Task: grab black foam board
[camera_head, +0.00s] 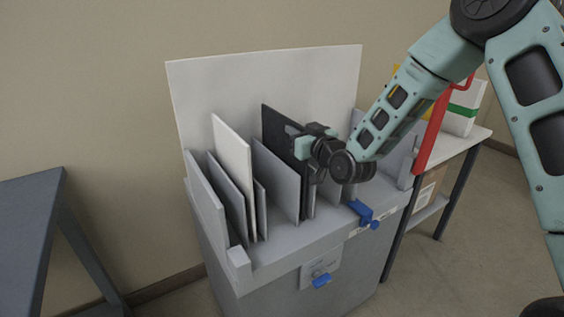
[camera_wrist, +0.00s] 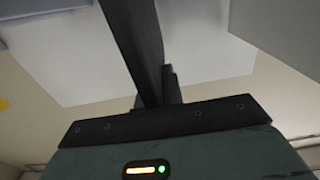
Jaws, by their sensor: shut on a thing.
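The black foam board (camera_head: 278,128) stands upright in a slot of the grey rack (camera_head: 270,262), among grey and white boards. My gripper (camera_head: 300,146) is at its right-hand edge, shut on it; the fingertips are partly hidden by the wrist. In the wrist view, a dark strip (camera_wrist: 135,45) runs up from my gripper (camera_wrist: 165,92); I cannot tell how much of it is finger and how much is board. The board's lower part is hidden behind a grey board (camera_head: 277,182).
A white board (camera_head: 232,165) and several grey boards stand in the rack's left slots. A large white panel (camera_head: 250,85) stands behind. Blue clamps (camera_head: 362,212) are on the rack's front. A side table (camera_head: 478,134) is at right, a dark table (camera_head: 28,225) at left.

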